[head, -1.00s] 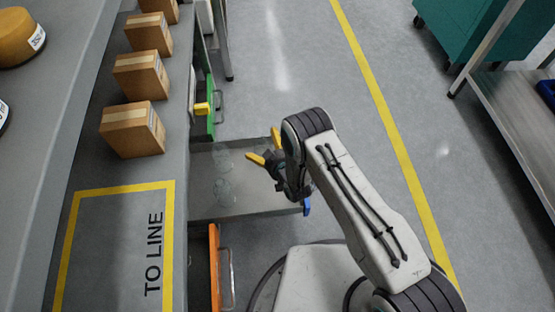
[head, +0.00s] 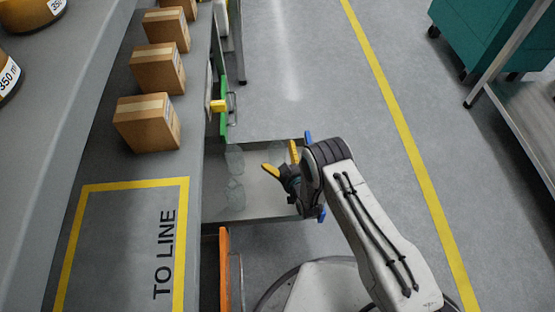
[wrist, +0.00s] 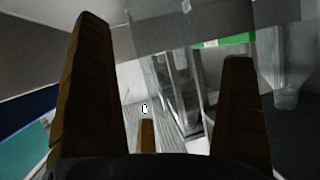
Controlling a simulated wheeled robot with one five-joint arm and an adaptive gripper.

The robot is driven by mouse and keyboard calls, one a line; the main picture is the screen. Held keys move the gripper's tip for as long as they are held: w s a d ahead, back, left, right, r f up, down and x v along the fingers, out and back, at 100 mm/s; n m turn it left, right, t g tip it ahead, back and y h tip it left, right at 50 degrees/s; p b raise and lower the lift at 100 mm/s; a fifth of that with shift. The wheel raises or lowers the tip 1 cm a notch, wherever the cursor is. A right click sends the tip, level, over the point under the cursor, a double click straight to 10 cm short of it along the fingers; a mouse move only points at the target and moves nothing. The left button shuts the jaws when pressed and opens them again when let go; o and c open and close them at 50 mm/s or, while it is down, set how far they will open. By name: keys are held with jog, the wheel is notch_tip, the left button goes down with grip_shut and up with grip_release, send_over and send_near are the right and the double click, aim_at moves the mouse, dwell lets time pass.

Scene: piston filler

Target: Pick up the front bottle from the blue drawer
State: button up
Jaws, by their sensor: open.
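The drawer (head: 275,211) is pulled out from the left bench, a grey tray with blue showing at both ends of its front edge (head: 322,215). Two clear bottles stand inside, one farther up the picture (head: 235,160) and one lower (head: 236,190); both are faint against the grey. My gripper (head: 281,160) is open and empty over the drawer's right part, its yellow fingers to the right of the bottles with a gap. In the wrist view its fingers frame transparent upright shapes (wrist: 183,85); I cannot tell which bottle this is.
A green drawer front (head: 223,105) lies beyond the tray and an orange one (head: 224,265) on the near side. Cardboard boxes (head: 148,124) stand on the bench. Open floor lies right, up to a teal cabinet (head: 490,40) and a metal shelf (head: 525,115).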

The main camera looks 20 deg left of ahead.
jog(key=shift+b+x, duration=1.4)
jog(key=shift+b, duration=0.8)
jog(key=shift+w+a+f+b, duration=0.15)
jog(key=shift+w+f+b, duration=0.1)
jog(key=shift+b, duration=0.2)
jog(key=shift+r, duration=0.1)
jog(key=c, duration=1)
